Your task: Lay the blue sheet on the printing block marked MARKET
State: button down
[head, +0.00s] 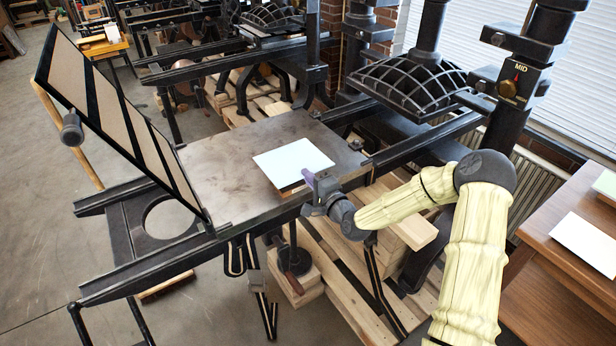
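A pale blue-white sheet (292,158) lies flat over a block on the press bed (225,160). Only a brown strip of the block (287,190) shows under the sheet's near edge. Any marking on the block is hidden, so I cannot tell whether it reads MARKET. My gripper (308,178) is at the sheet's near right edge, with a purple fingertip against or just beside it. The fingers are too small and overlapped to show whether they grip the sheet.
A slatted frame (115,125) stands raised at the bed's left end. A black ribbed platen (408,85) hangs at the back right. A wooden table (560,215) at the right holds a white sheet (585,243) and a greenish-edged stack (606,186). Another press stands behind.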

jog(key=shift+f+b, duration=1.9)
jog(key=shift+f, duration=1.05)
jog(key=shift+s, duration=0.1)
jog(key=c, duration=2.1)
grip_release()
jog(key=o, duration=0.7)
jog(key=shift+c, duration=0.2)
jog(key=shift+d+f, duration=0.1)
jog(key=shift+d, duration=0.05)
